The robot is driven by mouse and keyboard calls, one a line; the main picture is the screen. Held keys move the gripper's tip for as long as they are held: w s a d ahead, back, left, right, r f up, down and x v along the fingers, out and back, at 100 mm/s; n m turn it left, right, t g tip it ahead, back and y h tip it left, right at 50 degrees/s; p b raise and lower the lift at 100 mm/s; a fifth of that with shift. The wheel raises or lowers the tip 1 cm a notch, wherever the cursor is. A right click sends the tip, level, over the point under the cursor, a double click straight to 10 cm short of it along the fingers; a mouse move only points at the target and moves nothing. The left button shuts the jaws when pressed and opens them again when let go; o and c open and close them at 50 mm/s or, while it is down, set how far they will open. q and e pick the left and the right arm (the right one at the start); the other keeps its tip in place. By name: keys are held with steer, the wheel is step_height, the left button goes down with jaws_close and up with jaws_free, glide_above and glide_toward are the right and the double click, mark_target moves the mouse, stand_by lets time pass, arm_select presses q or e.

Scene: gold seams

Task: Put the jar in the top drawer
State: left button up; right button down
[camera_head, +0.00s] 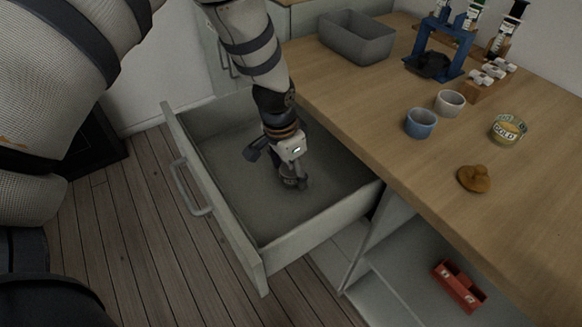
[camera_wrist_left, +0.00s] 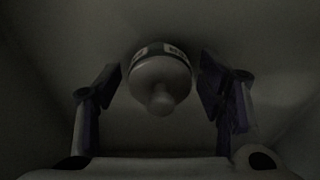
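The top drawer (camera_head: 228,205) is pulled out of the counter. My left gripper (camera_head: 293,181) reaches down into it, low near its floor. In the left wrist view, the jar (camera_wrist_left: 160,85), a rounded pale body with a knob and a dark label band, sits between the two fingers of the left gripper (camera_wrist_left: 160,90). The fingers stand apart with narrow dark gaps on both sides of the jar, so the gripper looks open around it. In the head view I cannot clearly tell the jar from the gripper. My right gripper is not in view.
The wooden counter (camera_head: 400,165) holds a blue cup (camera_head: 420,123), a white cup (camera_head: 449,103), a gold-labelled tin (camera_head: 508,129), a brown lump (camera_head: 474,179), a grey bin (camera_head: 357,38) and a blue stand (camera_head: 443,45). A red box (camera_head: 459,286) lies on a lower shelf. Drawer floor around the gripper is bare.

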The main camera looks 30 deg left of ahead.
mark_target(284, 172)
arm_select(q)
step_height(284, 172, up, 12)
steer(key=s+p, duration=0.1)
steer(key=p, duration=0.1)
steer(key=shift+s+a+r, duration=0.15)
steer(key=shift+s+a, duration=0.2)
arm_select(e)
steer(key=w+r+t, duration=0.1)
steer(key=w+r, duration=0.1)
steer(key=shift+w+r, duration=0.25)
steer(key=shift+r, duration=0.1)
